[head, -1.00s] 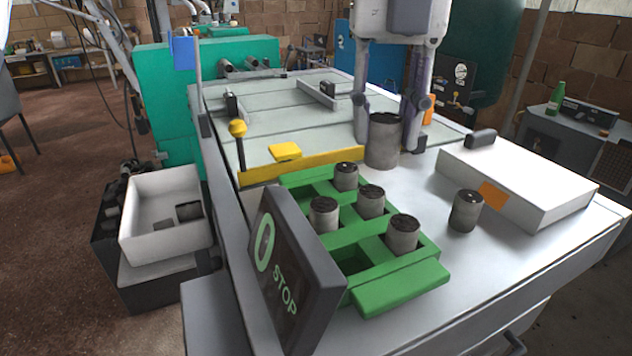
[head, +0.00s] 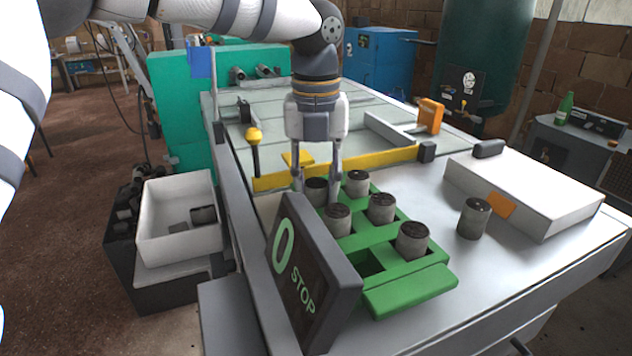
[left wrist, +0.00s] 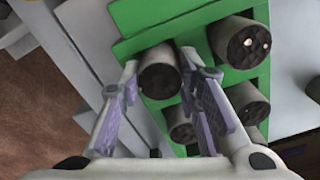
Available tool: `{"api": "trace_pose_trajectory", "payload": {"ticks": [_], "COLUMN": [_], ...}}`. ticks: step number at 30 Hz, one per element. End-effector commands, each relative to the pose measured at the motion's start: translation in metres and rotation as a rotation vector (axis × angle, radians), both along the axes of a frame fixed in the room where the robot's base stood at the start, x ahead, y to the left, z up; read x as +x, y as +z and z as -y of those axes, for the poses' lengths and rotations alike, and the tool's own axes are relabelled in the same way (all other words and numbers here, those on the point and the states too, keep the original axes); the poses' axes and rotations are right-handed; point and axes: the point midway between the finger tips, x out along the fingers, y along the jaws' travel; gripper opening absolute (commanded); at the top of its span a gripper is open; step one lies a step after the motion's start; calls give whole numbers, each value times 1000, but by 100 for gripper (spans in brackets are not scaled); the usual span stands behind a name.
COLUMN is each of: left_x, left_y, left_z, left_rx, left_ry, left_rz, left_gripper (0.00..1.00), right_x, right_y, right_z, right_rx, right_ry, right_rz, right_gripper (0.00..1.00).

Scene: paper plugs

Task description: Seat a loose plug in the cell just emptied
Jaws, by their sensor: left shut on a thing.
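My left gripper (head: 318,196) points down at the far left of the green tray (head: 408,288). It is shut on a grey, dark-topped plug (head: 316,186), which also shows between the fingers in the left wrist view (left wrist: 160,78). The plug is upright at the far-left cell, its top near the level of its neighbours. I cannot tell whether it rests on the cell floor. Several other plugs stand in the tray, one at the near right (head: 412,240). A near-left cell (head: 366,262) is empty. A loose plug (head: 473,218) stands on the table. My right gripper is out of view.
A dark STOP panel (head: 312,280) hides the tray's left side. A yellow bar (head: 385,163) runs behind the tray. A white box (head: 525,190) lies at right. A white bin (head: 165,250) at left holds a plug (head: 203,215). The table's near right is clear.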

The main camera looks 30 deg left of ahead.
Motion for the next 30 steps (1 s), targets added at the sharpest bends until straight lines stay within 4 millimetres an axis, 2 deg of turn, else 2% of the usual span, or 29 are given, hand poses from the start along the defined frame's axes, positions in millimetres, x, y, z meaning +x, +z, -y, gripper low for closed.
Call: {"api": "trace_pose_trajectory", "payload": {"ticks": [4,5,6,7,17,20,27,30], "left_x": [0,0,0,0,0,1,2,1], "left_y": [-3,-3,-3,-3,2,19,83,102], "left_z": [0,0,0,0,0,0,0,0], "left_rx": [0,0,0,0,0,0,0,0], "left_ry": [0,0,0,0,0,1,1,2], "left_rz": [-1,-1,-1,-1,0,1,-2,-4], "left_gripper": [10,38,47,51,51,51,51,51], "right_x": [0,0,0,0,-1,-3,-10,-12], "right_y": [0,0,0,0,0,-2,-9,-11], "right_z": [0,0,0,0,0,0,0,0], "right_rx": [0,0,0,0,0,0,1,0], "right_ry": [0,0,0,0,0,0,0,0], "right_rz": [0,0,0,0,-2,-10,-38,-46], "right_gripper": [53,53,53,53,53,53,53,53]}}
